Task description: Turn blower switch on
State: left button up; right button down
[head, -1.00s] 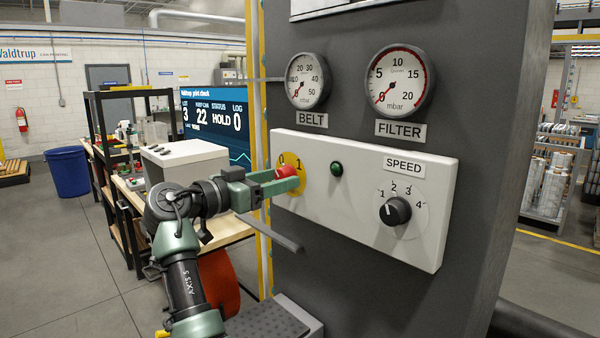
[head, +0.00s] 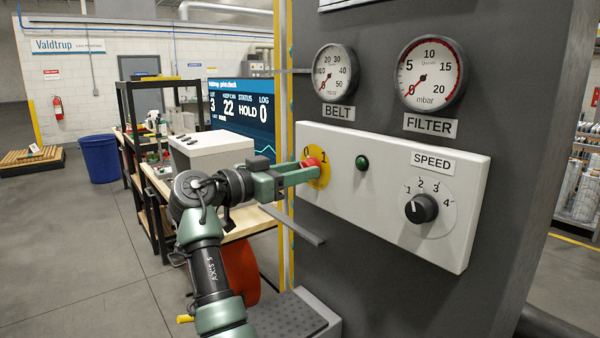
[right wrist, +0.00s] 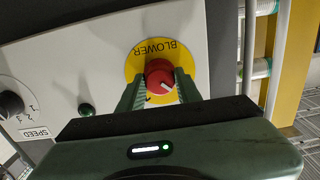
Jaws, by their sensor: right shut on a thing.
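The blower switch is a red knob (head: 309,163) on a round yellow plate (head: 322,178) marked 0 and 1, at the left end of the white panel. In the right wrist view the red knob (right wrist: 159,75) sits on the yellow plate (right wrist: 136,62), with BLOWER upside down. My right gripper (head: 311,173) is shut on the knob, one finger on each side in the right wrist view (right wrist: 159,86). My left gripper is not in view.
The white panel (head: 390,215) also carries a green lamp (head: 362,163) and a SPEED knob (head: 421,208). BELT (head: 336,74) and FILTER (head: 431,75) gauges are above it, both needles low. A grey bar (head: 293,226) sticks out below my gripper.

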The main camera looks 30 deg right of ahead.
jog(key=shift+r+m+b, duration=0.1)
jog(key=shift+m+b, duration=6.2)
jog(key=shift+m, duration=2.5)
jog(key=c, duration=1)
grip_release()
jog(key=shift+o, duration=0.2)
jog(key=shift+d, duration=0.15)
